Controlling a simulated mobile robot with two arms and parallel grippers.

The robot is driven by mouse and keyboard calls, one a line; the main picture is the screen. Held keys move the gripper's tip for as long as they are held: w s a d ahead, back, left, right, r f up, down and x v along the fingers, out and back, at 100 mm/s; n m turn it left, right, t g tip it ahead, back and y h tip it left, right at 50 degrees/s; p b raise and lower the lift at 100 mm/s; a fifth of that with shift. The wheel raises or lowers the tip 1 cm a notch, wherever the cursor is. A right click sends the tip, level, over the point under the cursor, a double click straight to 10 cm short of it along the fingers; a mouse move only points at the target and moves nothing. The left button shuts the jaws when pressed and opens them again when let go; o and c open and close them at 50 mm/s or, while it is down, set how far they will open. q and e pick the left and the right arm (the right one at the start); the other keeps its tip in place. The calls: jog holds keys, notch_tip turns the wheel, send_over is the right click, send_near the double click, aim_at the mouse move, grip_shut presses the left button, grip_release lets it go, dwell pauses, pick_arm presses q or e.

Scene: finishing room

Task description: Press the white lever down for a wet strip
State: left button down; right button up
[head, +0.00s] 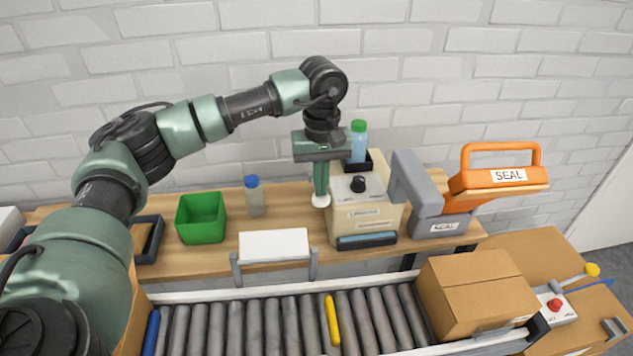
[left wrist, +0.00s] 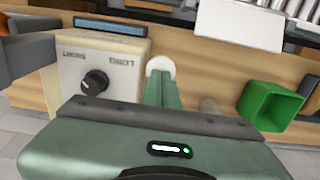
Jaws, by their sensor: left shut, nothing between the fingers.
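The white lever's round end (head: 321,200) shows at the left side of a cream dispenser box (head: 362,217). The box has a black knob and a dark slot low on its front. My left gripper (head: 321,188) is shut and empty, pointing down with its fingertips right at the lever's white end. In the left wrist view the white end (left wrist: 160,65) shows just past the fingertips (left wrist: 161,80), beside the dispenser box (left wrist: 95,65). I cannot tell whether they touch. The rest of the lever is hidden. No wet strip shows clearly.
A green bin (head: 201,217) and a blue-capped bottle (head: 255,200) stand left on the bench. A green-capped bottle (head: 358,145) stands behind the dispenser. An orange and grey SEAL tool (head: 497,180) is at right. A carton (head: 477,292) sits on the roller conveyor (head: 270,325) in front.

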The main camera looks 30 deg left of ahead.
aim_at(322, 199)
pick_arm(q)
jog(key=shift+s+f, duration=0.1)
jog(key=shift+f, duration=0.15)
jog(key=shift+s+d+f+b, duration=0.15)
jog(key=shift+f+b, duration=0.25)
dwell(0.4)
jog(key=shift+f, duration=0.1)
jog(key=shift+s+d+f+b, duration=0.1)
jog(key=shift+s+f+b, duration=0.1)
jog(key=shift+f+b, duration=0.2)
jog(key=shift+f, duration=0.1)
dwell(0.3)
jog(key=shift+s+d+f+b, duration=0.1)
jog(key=shift+d+f+b, duration=0.05)
jog(key=shift+f+b, duration=0.3)
dwell(0.4)
